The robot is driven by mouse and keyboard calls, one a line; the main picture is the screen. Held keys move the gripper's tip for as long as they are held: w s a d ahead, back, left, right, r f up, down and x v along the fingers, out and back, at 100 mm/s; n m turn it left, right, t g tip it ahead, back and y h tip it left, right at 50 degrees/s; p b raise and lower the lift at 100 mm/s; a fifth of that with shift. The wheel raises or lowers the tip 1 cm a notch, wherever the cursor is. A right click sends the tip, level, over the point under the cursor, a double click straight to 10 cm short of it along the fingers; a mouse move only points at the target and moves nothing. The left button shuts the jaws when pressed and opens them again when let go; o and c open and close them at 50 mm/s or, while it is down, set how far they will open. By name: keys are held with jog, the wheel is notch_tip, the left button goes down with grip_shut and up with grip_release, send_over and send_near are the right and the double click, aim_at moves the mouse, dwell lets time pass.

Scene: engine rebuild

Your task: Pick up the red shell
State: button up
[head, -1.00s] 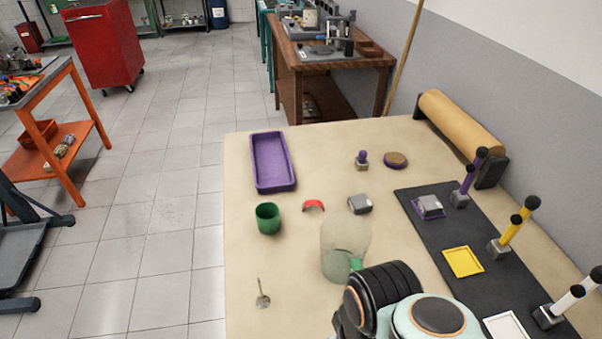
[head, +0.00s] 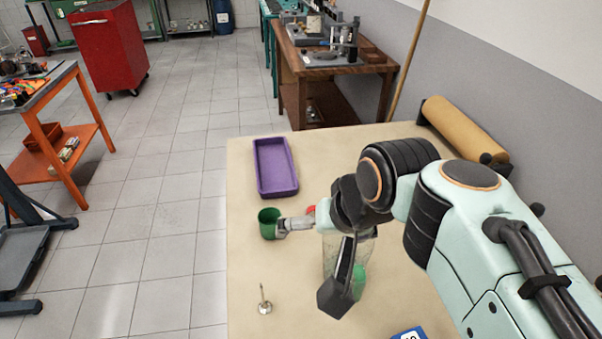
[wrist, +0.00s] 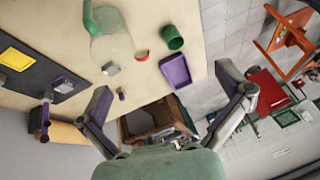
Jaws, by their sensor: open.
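The red shell (head: 311,210) is a small curved piece on the beige table; in the head view only a sliver shows, the rest hidden behind my arm. In the wrist view the red shell (wrist: 142,56) shows whole, between the clear jar and the green cup. My gripper (head: 308,262) is open and empty, its fingers spread wide above the table, one overlapping the green cup's edge in the head view. In the wrist view my gripper (wrist: 168,85) is apart from the shell, which lies beyond the fingertips.
A green cup (head: 268,222), a purple tray (head: 275,168) and a clear jar (wrist: 112,42) stand close to the shell. A grey block (wrist: 111,68) lies beside the jar. A metal valve-like part (head: 264,304) is at front left. The table's left edge is near the cup.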

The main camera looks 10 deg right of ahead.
jog(key=w+d+r+m+t, duration=0.1)
jog(key=w+d+r, duration=0.1)
jog(key=w, duration=0.7)
jog(key=w+d+r+m+t, duration=0.1)
jog(key=w+d+r, duration=0.1)
jog(key=w, duration=0.7)
jog(key=w+d+f+h, duration=0.1)
jog(key=w+d+f, duration=0.1)
jog(key=w+f, duration=0.5)
jog(key=w+d+r+x, duration=0.1)
jog(key=w+d+x, duration=0.1)
jog(key=x, duration=0.9)
jog(key=f+g, duration=0.1)
jog(key=f, duration=0.5)
jog(key=s+f+g+h, duration=0.1)
jog(key=f, duration=0.5)
jog(key=f+n+g, duration=0.1)
jog(key=f, duration=0.5)
jog(key=shift+s+d+f+h, duration=0.15)
jog(key=shift+s+d+h, duration=0.05)
jog(key=shift+d+h, duration=0.1)
jog(key=x, duration=0.4)
jog(key=shift+w+f, duration=0.1)
jog(key=shift+f, duration=0.15)
jog(key=shift+x, duration=0.85)
jog(key=shift+c, duration=0.3)
